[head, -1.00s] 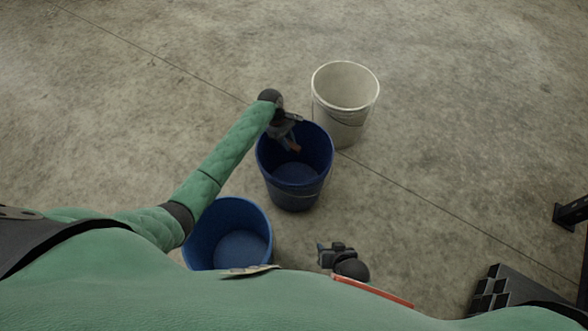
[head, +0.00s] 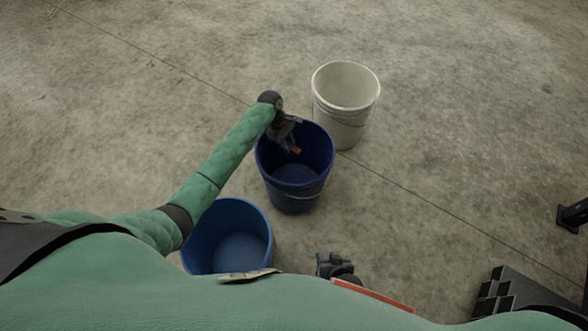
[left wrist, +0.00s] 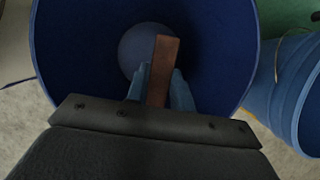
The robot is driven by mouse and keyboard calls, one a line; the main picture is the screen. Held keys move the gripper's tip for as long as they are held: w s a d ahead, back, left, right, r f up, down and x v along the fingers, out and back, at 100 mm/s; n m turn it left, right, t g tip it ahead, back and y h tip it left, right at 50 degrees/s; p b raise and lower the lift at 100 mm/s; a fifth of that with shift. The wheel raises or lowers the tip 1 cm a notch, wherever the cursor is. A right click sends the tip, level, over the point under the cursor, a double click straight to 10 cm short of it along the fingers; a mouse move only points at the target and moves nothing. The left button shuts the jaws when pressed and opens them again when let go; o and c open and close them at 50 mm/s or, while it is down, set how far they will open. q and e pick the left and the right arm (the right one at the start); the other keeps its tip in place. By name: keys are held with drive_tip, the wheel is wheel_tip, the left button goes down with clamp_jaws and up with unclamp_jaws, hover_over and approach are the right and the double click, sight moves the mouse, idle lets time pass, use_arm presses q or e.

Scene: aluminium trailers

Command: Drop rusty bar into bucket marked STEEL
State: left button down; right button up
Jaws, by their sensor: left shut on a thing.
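The rusty bar (left wrist: 162,68) is a short flat reddish-brown piece held between the fingers of my left gripper (left wrist: 160,92). In the head view my left gripper (head: 290,143) is over the mouth of the dark blue middle bucket (head: 296,190), with the bar's tip (head: 295,151) showing inside the rim outline. In the left wrist view the bar points into this bucket (left wrist: 220,50), above its floor. No STEEL marking is visible on any bucket. My right gripper (head: 322,265) is low near the bottom edge, and its finger opening is not clear.
A lighter blue bucket (head: 228,203) stands at the lower left, partly hidden by my arm and body. A white bucket (head: 342,128) stands behind the middle one. Dark stacked metal profiles (head: 495,295) lie at the lower right. Open concrete floor surrounds them.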

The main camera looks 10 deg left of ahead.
use_arm(q)
drive_tip(key=c, duration=1.1)
unclamp_jaws()
drive_tip(key=v, duration=0.7)
drive_tip(key=shift+p, duration=0.3)
drive_tip(key=shift+w+a+r, duration=0.1)
drive_tip(key=shift+a+r, duration=0.05)
drive_tip(key=shift+r, duration=0.25)
